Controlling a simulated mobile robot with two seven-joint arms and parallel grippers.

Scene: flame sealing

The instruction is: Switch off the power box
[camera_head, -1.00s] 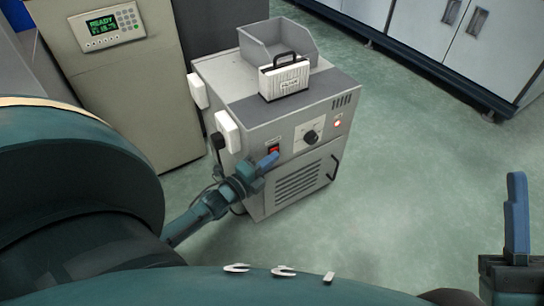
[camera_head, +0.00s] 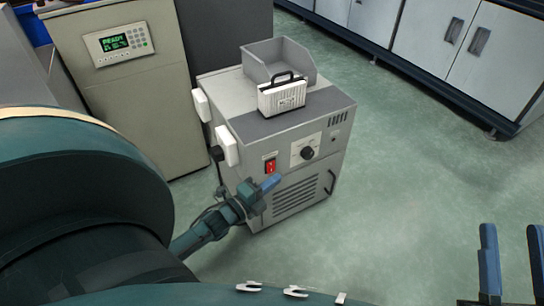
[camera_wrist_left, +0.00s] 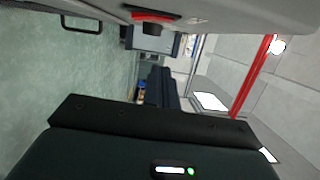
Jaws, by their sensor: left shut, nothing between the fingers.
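The power box (camera_head: 232,88) is a grey cabinet on the floor in the middle of the head view. Its front has a red rocker switch (camera_head: 270,167), a black dial (camera_head: 307,153) and a small lamp (camera_head: 335,134) that looks dark. The switch also shows in the left wrist view (camera_wrist_left: 155,16), at the top edge. My left gripper (camera_head: 270,184) is shut and empty, close below the switch in the head view; the gap in depth is hard to judge. My right gripper (camera_head: 512,256) is open and empty at the lower right, far from the box.
A white handled case (camera_head: 283,99) and an open grey bin (camera_head: 275,63) stand on the box. White blocks (camera_head: 228,145) sit on its left side. A beige cabinet with a lit "READY" panel (camera_head: 118,43) stands at the left. The green floor (camera_head: 400,170) to the right is clear.

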